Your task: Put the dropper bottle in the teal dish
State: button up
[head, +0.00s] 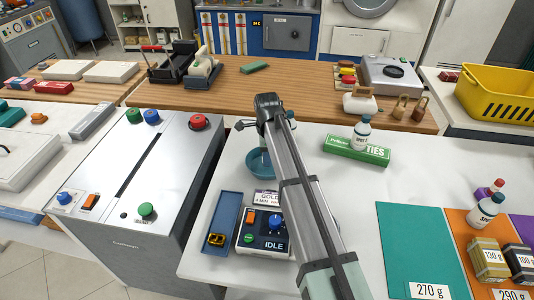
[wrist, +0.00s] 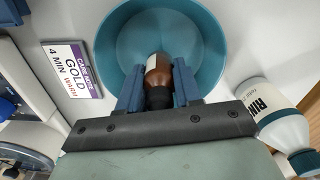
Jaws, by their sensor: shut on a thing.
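The teal dish (wrist: 203,38) fills the upper middle of the wrist view. In the head view the dish (head: 256,164) shows on the white counter, partly hidden behind my arm. The brown dropper bottle (wrist: 158,74) with a dark cap and a pale label is between the blue fingers of my gripper (wrist: 158,88), which is shut on it. In the wrist view the bottle's end overlaps the dish's inside; whether it touches the bottom I cannot tell. The bottle is hidden by my arm in the head view.
A white bottle (wrist: 277,111) marked RIN is close beside the dish. A GOLD sign (wrist: 71,68) is on the other side. A control box (head: 262,232) and blue tray (head: 224,205) are in front.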

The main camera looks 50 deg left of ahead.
jog(key=o, duration=1.1)
jog(key=shift+o, duration=0.2)
jog(key=shift+r, duration=0.1)
jog(key=shift+r, duration=3.45)
